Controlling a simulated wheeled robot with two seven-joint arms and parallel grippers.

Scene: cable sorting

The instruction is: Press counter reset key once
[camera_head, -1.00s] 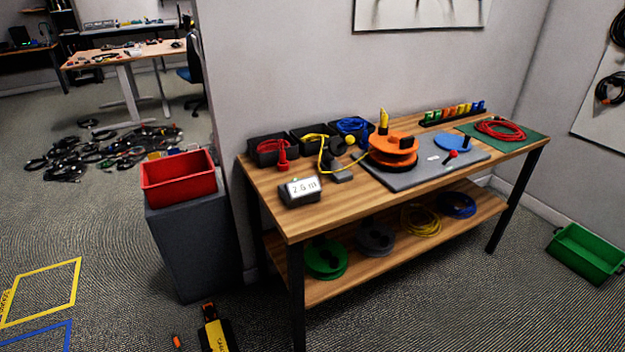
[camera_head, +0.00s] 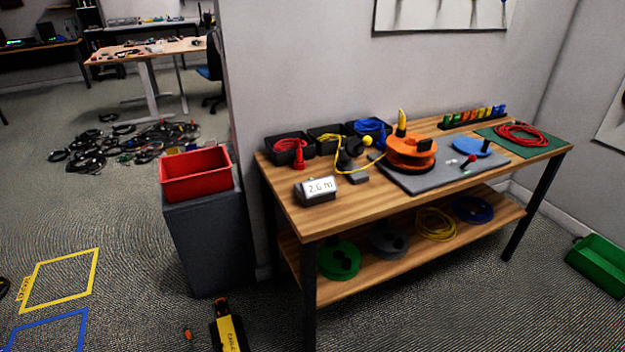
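The counter (camera_head: 317,190) is a small dark box with a white display reading "2.6 m". It stands near the front left corner of the wooden workbench (camera_head: 290,212). A reset key cannot be made out clearly at this size. A yellow cable (camera_head: 350,168) runs from the bins past a dark guide to the orange reel (camera_head: 411,150) on a grey plate (camera_head: 425,180). Neither of my grippers shows in the view.
A red bin (camera_head: 195,175) stands on a dark grey pedestal (camera_head: 208,240) left of the bench. A black and yellow object (camera_head: 228,330) lies on the floor in front. A green crate (camera_head: 598,262) stands at the right. Floor in front of the bench is mostly clear.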

